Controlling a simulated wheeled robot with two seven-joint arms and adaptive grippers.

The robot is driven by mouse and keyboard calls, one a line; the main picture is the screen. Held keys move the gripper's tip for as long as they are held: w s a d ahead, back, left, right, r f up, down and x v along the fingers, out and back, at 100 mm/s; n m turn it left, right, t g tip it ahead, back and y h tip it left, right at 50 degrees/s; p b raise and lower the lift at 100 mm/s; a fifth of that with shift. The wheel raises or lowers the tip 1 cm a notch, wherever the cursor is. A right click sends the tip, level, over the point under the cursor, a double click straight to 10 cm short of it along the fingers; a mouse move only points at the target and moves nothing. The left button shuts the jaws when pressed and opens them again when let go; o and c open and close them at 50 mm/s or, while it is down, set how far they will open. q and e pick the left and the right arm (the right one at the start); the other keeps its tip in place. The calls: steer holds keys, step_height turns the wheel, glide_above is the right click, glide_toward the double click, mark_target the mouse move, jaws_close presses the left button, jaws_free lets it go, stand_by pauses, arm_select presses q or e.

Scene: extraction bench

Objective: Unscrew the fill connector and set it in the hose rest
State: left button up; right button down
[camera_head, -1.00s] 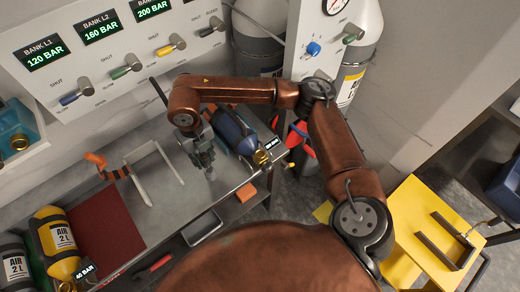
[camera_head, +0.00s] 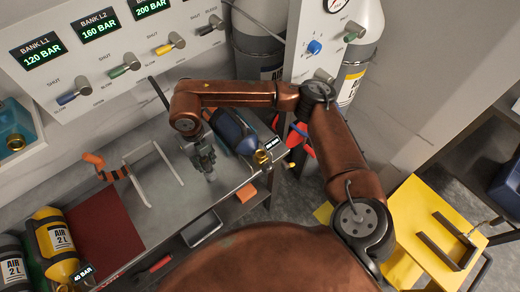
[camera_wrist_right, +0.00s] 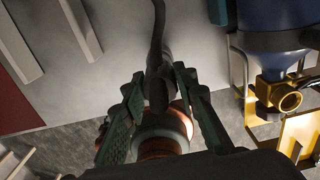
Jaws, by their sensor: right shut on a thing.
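My right gripper (camera_head: 209,174) is over the grey bench, left of a blue cylinder (camera_head: 233,131) with a brass valve (camera_head: 263,157). In the right wrist view its green-grey fingers (camera_wrist_right: 160,112) are shut on a dark connector (camera_wrist_right: 158,88), the fill connector as far as I can tell. A black hose (camera_wrist_right: 157,38) runs up from it. The connector is apart from the brass valve (camera_wrist_right: 287,97), which is at the right of that view. The hose end (camera_head: 157,92) also shows behind my wrist in the head view. I cannot clearly identify the hose rest. My left gripper is not in view.
White cradle rails (camera_head: 136,186) and an orange-handled piece (camera_head: 93,159) stand left of my gripper. A dark red mat (camera_head: 105,226) and more cylinders (camera_head: 52,240) are further left. The valve panel (camera_head: 105,83) is behind.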

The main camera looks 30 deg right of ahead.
steer(key=shift+f+b, duration=0.45)
steer(key=shift+f, duration=0.7)
steer(key=c, duration=1.5)
jaws_free()
steer(key=shift+o, duration=0.2)
step_height(320, 180, up, 12)
steer(key=shift+r, duration=0.1)
